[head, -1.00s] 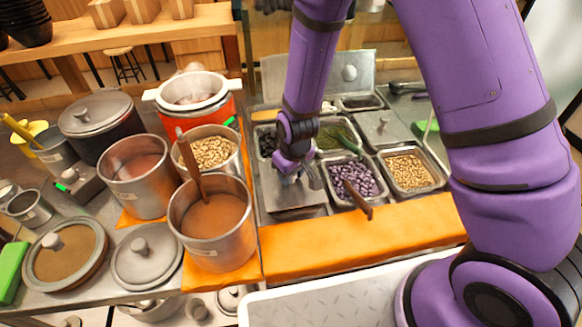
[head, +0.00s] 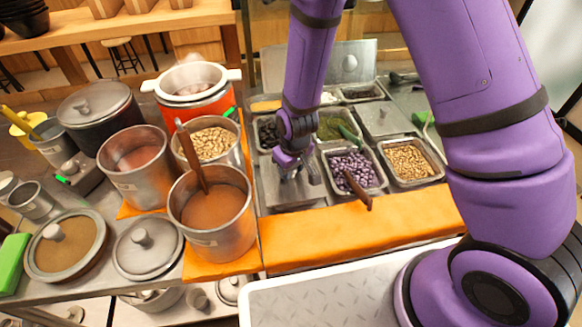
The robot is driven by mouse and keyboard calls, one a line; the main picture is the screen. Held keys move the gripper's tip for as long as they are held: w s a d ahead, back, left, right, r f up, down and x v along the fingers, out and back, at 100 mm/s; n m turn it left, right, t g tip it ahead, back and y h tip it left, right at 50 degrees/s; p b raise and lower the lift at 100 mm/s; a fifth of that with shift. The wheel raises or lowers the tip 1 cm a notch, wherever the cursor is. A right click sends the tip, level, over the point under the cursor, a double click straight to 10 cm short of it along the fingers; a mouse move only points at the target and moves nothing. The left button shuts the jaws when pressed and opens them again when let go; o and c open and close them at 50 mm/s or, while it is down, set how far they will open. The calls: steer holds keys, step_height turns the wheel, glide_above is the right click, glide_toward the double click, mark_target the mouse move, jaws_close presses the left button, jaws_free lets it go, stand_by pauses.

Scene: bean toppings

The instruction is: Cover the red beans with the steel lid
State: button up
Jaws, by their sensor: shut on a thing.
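A flat steel lid (head: 285,193) lies at the front left compartment of the topping station, level as far as I can see. My gripper (head: 289,172) points down at the lid and is shut on its handle, which the fingers mostly hide. What lies under the lid is hidden. Just right of it, an uncovered steel pan holds purple-red beans (head: 350,168), with a brown-handled spoon (head: 358,190) leaning out over the front edge. I cannot tell whether the lid touches the rim below it.
A pan of tan beans (head: 408,160) is to the right. Behind are a green topping (head: 335,125), a dark topping (head: 266,133) and another steel lid (head: 383,118). A pot with brown liquid (head: 212,222) stands close on the left. The orange front ledge (head: 350,232) is clear.

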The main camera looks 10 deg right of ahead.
steer(key=shift+f, duration=0.25)
stand_by(0.5)
steer(key=o, duration=1.1)
steer(key=shift+r, duration=0.1)
steer(key=r, duration=0.7)
steer(key=s+r, duration=0.1)
steer(key=r, duration=0.2)
steer(key=shift+d+r, duration=0.25)
steer(key=shift+d, duration=0.05)
